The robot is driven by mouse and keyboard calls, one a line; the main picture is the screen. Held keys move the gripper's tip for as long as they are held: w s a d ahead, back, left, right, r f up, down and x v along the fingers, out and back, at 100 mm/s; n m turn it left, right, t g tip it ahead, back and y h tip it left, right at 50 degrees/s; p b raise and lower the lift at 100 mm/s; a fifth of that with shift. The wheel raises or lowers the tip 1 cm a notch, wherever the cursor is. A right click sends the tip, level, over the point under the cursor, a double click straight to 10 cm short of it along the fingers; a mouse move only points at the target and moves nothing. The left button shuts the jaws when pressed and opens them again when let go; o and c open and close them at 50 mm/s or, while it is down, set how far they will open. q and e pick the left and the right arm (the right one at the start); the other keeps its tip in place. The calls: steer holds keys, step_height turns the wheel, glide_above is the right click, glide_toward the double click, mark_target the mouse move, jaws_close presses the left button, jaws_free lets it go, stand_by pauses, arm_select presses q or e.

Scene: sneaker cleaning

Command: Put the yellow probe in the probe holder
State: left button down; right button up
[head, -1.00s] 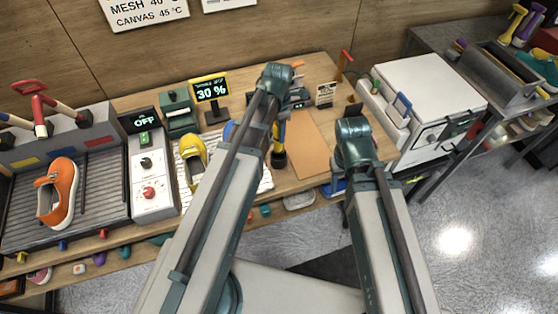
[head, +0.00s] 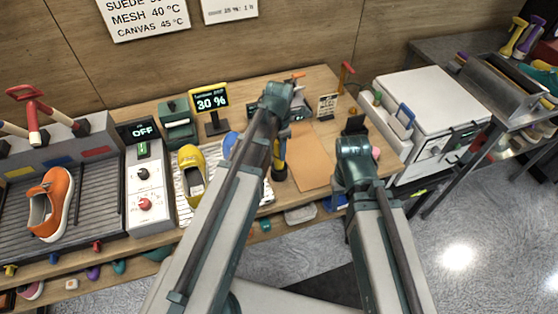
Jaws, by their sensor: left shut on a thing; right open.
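A yellow upright piece, which I take as the yellow probe (head: 281,150), shows just right of my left forearm. Directly under it is a dark round base, likely the probe holder (head: 279,173). I cannot tell whether the probe is inside it or only above it. My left gripper (head: 282,132) is shut on the probe from above; its fingers are mostly hidden behind my own wrist and forearm. My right gripper (head: 356,124) is open and empty at the right end of the table, over the table's edge area.
A brown mat (head: 308,165) lies right of the probe. A yellow shoe (head: 192,165) is on the left, near a 30 % display (head: 211,99). A white cabinet (head: 425,95) stands at the right. An orange shoe (head: 42,215) sits on the ribbed tray at far left.

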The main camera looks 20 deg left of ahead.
arm_select(q)
steer(key=shift+f+b, duration=1.8)
steer(key=shift+b, duration=0.05)
steer(key=shift+f, duration=0.1)
steer(key=shift+f, duration=0.15)
steer(key=shift+c, duration=2.2)
jaws_free()
steer(key=shift+r, duration=0.25)
